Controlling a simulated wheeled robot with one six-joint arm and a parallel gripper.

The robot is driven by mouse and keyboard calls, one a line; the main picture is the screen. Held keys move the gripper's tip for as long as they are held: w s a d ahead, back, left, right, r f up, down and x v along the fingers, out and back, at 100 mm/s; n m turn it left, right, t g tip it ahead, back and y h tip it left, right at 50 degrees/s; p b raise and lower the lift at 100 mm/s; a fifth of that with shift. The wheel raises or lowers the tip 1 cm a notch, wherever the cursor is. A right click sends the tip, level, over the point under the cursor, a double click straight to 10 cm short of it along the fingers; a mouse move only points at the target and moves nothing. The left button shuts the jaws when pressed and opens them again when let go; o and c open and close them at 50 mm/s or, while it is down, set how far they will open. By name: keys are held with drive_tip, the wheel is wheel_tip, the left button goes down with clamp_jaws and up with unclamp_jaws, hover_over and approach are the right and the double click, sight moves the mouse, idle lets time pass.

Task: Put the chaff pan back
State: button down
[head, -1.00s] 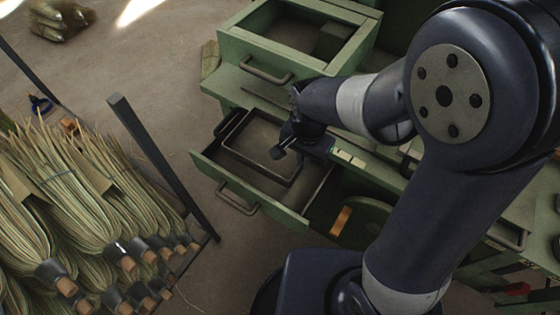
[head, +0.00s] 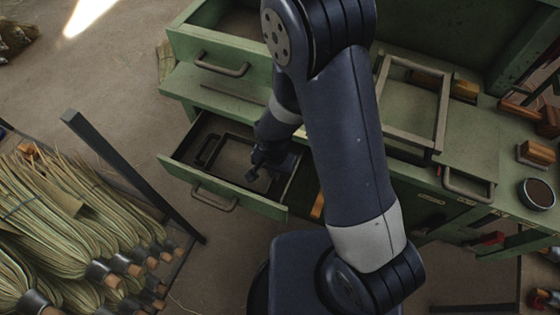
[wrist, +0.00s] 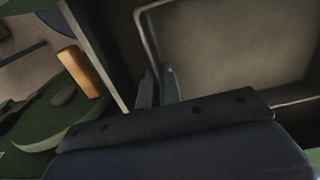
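The chaff pan (head: 232,158) is a dark, shallow rectangular tray with a raised rim and a loop handle at its left end. It sits within the open green drawer (head: 235,194), and I cannot tell if it rests fully on the drawer floor. My gripper (head: 252,172) is over the pan's right part, pointing down. In the wrist view, the pan (wrist: 225,40) fills the upper right. My gripper's fingers (wrist: 157,88) are close together there, with the pan's near rim running in between them. The tips are partly hidden by the rim and the gripper body.
The green bench (head: 470,135) carries a wooden frame (head: 415,105), small wooden blocks and a round tin (head: 537,194). Brooms (head: 70,220) lie in a rack with a dark post (head: 130,170) at left. An orange-brown handle (head: 317,207) shows right of the drawer.

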drive_tip(key=w, duration=0.1)
drive_tip(key=w+d+p, duration=0.1)
drive_tip(key=w, duration=0.1)
drive_tip(key=shift+w+d+p, duration=0.3)
drive_tip(key=shift+w+p, duration=0.05)
drive_tip(key=shift+w, duration=0.05)
drive_tip(key=shift+s+a+f, duration=0.1)
drive_tip(key=shift+f, duration=0.25)
drive_tip(key=c, duration=1.6)
unclamp_jaws()
drive_tip(key=shift+f, duration=0.2)
wheel_tip(320, 180, up, 11)
drive_tip(key=shift+f+b, duration=0.1)
drive_tip(key=shift+b, duration=0.6)
